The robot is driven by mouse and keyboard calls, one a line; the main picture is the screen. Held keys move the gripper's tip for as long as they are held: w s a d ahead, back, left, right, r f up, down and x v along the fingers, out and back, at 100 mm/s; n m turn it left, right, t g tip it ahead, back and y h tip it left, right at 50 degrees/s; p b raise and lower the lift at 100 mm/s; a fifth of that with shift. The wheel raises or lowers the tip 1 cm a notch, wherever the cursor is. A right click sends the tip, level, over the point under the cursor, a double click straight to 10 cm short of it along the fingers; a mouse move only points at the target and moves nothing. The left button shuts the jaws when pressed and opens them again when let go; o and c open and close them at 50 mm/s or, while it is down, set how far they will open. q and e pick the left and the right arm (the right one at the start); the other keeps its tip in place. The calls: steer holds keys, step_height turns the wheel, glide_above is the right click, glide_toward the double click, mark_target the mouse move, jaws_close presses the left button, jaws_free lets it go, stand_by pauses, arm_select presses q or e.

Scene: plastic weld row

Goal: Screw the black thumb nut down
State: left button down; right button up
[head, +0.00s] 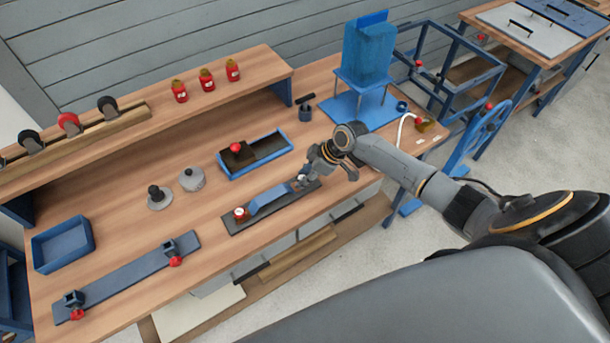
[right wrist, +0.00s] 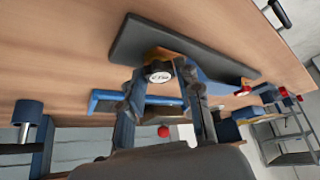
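The black thumb nut (right wrist: 158,72) shows in the right wrist view as a round piece with a pale lettered face, at one end of a dark base plate (right wrist: 180,45). My right gripper (right wrist: 161,76) has a finger on each side of it; whether they touch it is unclear. In the head view my right gripper (head: 303,182) is at the right end of the dark plate (head: 236,226) and hides most of the nut. A blue strip (head: 270,198) lies along the plate. A red nut (head: 240,213) with a pale face is at its left end. My left gripper is out of view.
Behind the plate is a blue tray (head: 226,173) with a red-knobbed dark block (head: 236,152). Two grey round pieces (head: 192,179) stand to the left. A blue bar with red-knobbed clamps (head: 125,278) lies near the front. A blue stand (head: 368,50) is at the right.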

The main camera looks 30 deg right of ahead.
steer(key=c, duration=0.4)
steer(key=shift+r+p, duration=0.1)
steer(key=shift+p, duration=0.3)
steer(key=m+p, duration=0.2)
steer(key=m+t+h+p, duration=0.1)
steer(key=m+p, duration=0.1)
steer(key=p, duration=0.1)
steer(key=m+h+p, duration=0.1)
steer(key=m+p, duration=0.1)
steer(key=p, duration=0.1)
steer(key=shift+s+a+r+t, duration=0.1)
steer(key=shift+a+r+t, duration=0.1)
steer(key=shift+a+t, duration=0.15)
steer(key=shift+f+m+h, duration=0.25)
steer(key=shift+m+h, duration=0.15)
steer(key=shift+m, duration=0.1)
steer(key=shift+m+h, duration=0.3)
steer(key=shift+m, duration=0.2)
steer(key=shift+a+m+t+h, duration=0.2)
steer(key=shift+m+h, duration=0.3)
steer(key=shift+m, duration=0.6)
steer(key=o, duration=0.8)
steer(key=shift+d+m+h, duration=0.15)
steer(key=shift+m+h, duration=0.15)
steer(key=o, duration=0.3)
steer(key=shift+o, duration=0.8)
steer(key=shift+w+f, duration=0.1)
steer(key=shift+w, duration=0.1)
steer(key=o, duration=0.4)
steer(key=shift+s, duration=0.15)
